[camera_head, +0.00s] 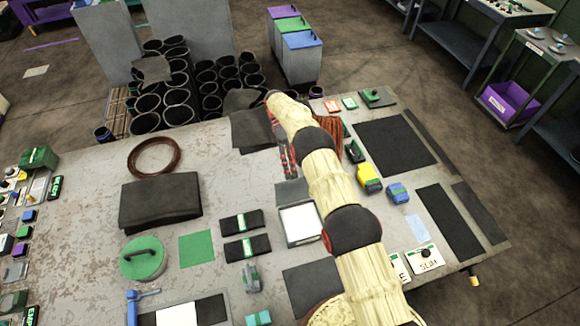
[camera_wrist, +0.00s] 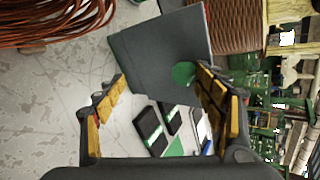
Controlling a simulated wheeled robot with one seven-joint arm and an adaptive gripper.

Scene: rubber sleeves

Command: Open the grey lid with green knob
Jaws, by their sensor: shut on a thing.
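The grey lid (camera_wrist: 150,52) is a flat panel, tilted in the wrist view, with a round green knob (camera_wrist: 183,73) near its right edge. My gripper (camera_wrist: 162,78) has its two yellow-padded fingers set wide apart, one at each side of the lid, and is shut on it. The right finger is close beside the knob. Contact at the left fingertip is hard to make out. In the head view my arm reaches to the table's far side; its gripper is mostly hidden, and I cannot make out the lid there for certain.
The table (camera_head: 95,190) holds a reddish-brown ring (camera_head: 154,156), a dark folded sheet (camera_head: 160,201), a round green lid (camera_head: 143,257) with a black handle, and a yellow block (camera_head: 370,179). Black tubes (camera_head: 147,120) stand behind. Bare tabletop shows at the left.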

